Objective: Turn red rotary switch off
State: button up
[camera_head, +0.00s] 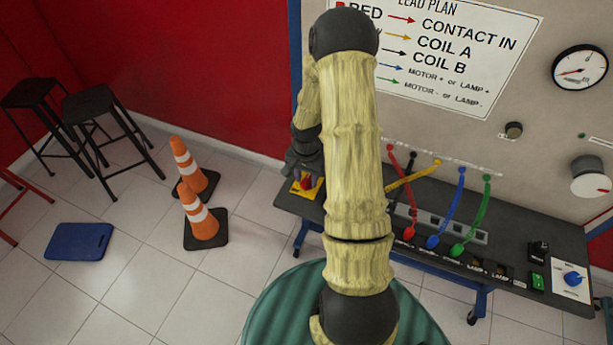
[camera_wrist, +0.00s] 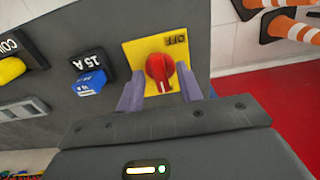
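The red rotary switch (camera_wrist: 158,68) sits on a yellow plate (camera_wrist: 134,50) with an "OFF" label at its upper edge in the wrist view. In the head view the red knob (camera_head: 306,183) shows at the left end of the dark bench. My gripper (camera_wrist: 160,88) has its two purple fingers apart, one to each side of the knob's lower part. I cannot tell whether either finger touches it. The knob's exact pointing direction is unclear. In the head view my gripper (camera_head: 304,165) is above the plate, partly hidden by my arm.
A blue block (camera_wrist: 90,82) by a "15 A" label lies left of the plate. Coloured leads, such as the green one (camera_head: 473,215), hang along the bench (camera_head: 530,235). Orange cones (camera_head: 200,220) stand on the floor to the left. A lead-plan sign (camera_head: 450,50) is on the wall.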

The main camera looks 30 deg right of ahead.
grip_shut()
jog(key=shift+n, duration=0.3)
jog(key=n, duration=0.8)
jog(key=shift+w+r+n, duration=0.1)
jog(key=shift+n, duration=0.2)
jog(key=n+p, duration=0.1)
jog(key=n, duration=0.3)
jog(key=shift+n, duration=0.3)
jog(key=shift+n+p, duration=0.55)
jog(key=shift+n, duration=1.55)
